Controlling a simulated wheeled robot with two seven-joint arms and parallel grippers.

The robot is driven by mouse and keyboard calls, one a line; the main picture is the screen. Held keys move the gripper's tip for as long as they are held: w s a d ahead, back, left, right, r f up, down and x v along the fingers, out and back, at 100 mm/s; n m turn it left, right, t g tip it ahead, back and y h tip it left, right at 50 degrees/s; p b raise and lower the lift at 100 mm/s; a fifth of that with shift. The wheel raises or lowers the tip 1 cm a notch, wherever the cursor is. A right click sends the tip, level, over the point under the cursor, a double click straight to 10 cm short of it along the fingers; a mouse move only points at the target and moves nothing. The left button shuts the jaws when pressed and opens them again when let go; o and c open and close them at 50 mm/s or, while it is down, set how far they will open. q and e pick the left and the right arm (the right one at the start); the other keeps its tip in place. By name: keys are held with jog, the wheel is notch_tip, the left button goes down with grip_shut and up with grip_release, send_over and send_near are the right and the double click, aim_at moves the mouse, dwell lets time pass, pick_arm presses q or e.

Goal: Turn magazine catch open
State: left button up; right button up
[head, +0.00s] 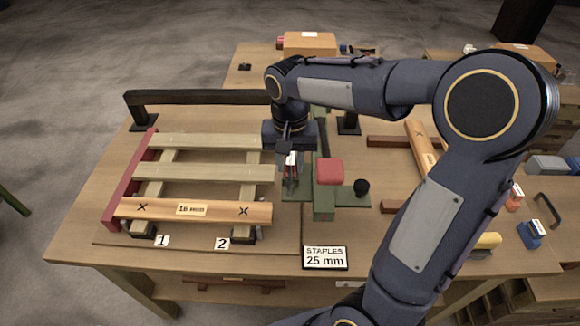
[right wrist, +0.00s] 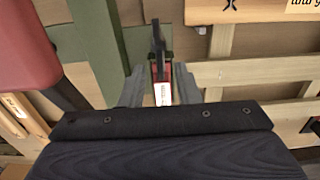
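My right gripper (head: 290,180) points down beside the green stapling device at the right end of the pallet. In the right wrist view its two grey fingers (right wrist: 160,80) are spread on either side of a small red part with a white label (right wrist: 162,94), which looks like the magazine catch. Narrow gaps seem to show between the fingers and this part, so contact is unclear. A black lever-like piece (right wrist: 157,38) extends beyond it. The green device (head: 324,200) carries a red block (head: 329,171) and a black knob (head: 362,187). My left gripper is not in view.
A wooden pallet (head: 205,174) with a red side rail lies left of the device. A black bar (head: 200,97) runs behind it. A "STAPLES 25 mm" sign (head: 325,257) stands in front. A blue item (head: 531,235) and a yellow one (head: 487,242) are at the right.

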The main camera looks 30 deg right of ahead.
aim_at(290, 180)
jog(key=shift+f, duration=1.35)
grip_shut()
